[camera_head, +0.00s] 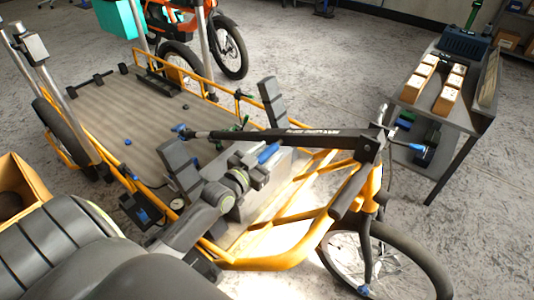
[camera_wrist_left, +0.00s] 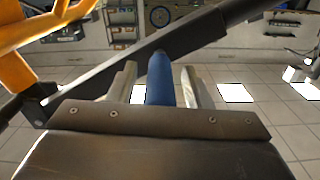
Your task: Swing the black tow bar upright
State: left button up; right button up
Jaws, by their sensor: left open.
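The black tow bar (camera_head: 285,133) lies nearly level across the front of the yellow cargo bike, its right end at the frame's head block. In the left wrist view the bar (camera_wrist_left: 130,68) runs diagonally behind my fingers. A blue grip (camera_head: 268,153) is close below the bar at my left gripper (camera_head: 262,160). In the left wrist view the blue grip (camera_wrist_left: 159,80) stands between the two pale fingers of my left gripper (camera_wrist_left: 160,85), which are open with gaps on both sides. The grip's upper end meets the bar in that picture. My right gripper is not in view.
The bike's yellow frame (camera_head: 300,250) and front wheel (camera_head: 390,262) are close on the right. The flat cargo deck (camera_head: 125,110) lies behind. A grey workbench (camera_head: 440,115) with boxes stands at right. Bare floor separates it from the bike.

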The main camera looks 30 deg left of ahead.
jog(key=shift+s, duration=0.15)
pick_arm(q)
jog(key=shift+c, duration=1)
grip_shut()
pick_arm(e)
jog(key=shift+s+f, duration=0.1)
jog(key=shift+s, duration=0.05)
pick_arm(q)
jog(key=shift+w+r, duration=0.1)
jog(key=shift+r, duration=0.05)
